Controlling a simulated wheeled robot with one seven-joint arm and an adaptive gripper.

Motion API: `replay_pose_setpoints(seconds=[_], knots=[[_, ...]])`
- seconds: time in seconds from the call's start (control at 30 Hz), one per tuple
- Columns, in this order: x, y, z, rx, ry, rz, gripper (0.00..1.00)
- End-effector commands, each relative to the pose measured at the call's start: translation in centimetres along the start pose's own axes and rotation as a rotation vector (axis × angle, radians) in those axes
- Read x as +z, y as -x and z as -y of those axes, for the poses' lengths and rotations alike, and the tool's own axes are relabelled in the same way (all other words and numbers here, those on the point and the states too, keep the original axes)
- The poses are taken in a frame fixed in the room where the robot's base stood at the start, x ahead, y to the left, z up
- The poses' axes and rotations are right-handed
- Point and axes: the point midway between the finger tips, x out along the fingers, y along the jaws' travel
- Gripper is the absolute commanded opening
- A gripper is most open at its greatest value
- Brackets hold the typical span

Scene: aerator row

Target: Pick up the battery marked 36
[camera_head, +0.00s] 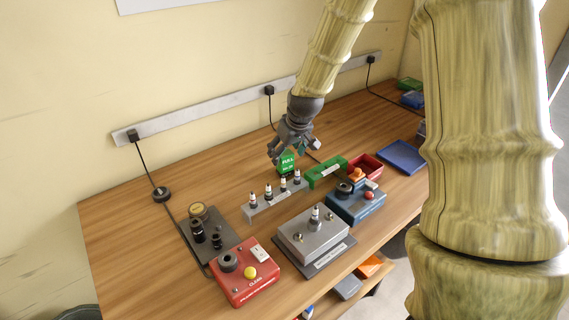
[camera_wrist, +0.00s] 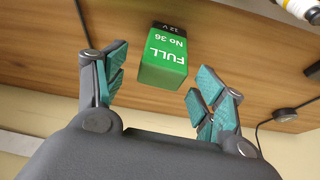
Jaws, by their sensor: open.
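The battery marked 36 (camera_wrist: 163,57) is a green block with a dark band. In the wrist view its label reads "FULL No 36" upside down, with "12 V" on the dark band. It stands on the wooden table, and in the head view the green battery (camera_head: 287,163) is partly covered by my gripper. My gripper (camera_head: 293,150) is open, and in the wrist view its teal-padded fingers (camera_wrist: 160,92) are spread to either side of the battery. I see no contact, and nothing is held.
A grey rail with several small bottles (camera_head: 249,211) stands in front of the battery. A green holder (camera_head: 316,180) and a red bin (camera_head: 372,165) are to its right. A power strip (camera_head: 220,107) with cables runs along the wall behind. Bare table (camera_head: 130,205) lies at the left.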

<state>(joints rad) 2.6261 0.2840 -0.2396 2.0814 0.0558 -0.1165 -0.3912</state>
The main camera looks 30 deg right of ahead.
Motion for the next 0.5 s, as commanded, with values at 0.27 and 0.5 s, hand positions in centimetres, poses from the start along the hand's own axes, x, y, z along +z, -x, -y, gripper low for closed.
replay_pose_setpoints(seconds=[0.27, 0.5], knots=[[0.0, -1.1, 0.1, -0.001, 0.0, 0.002, 0.7], [0.0, -3.4, 0.1, -0.001, -0.001, 0.002, 0.7]])
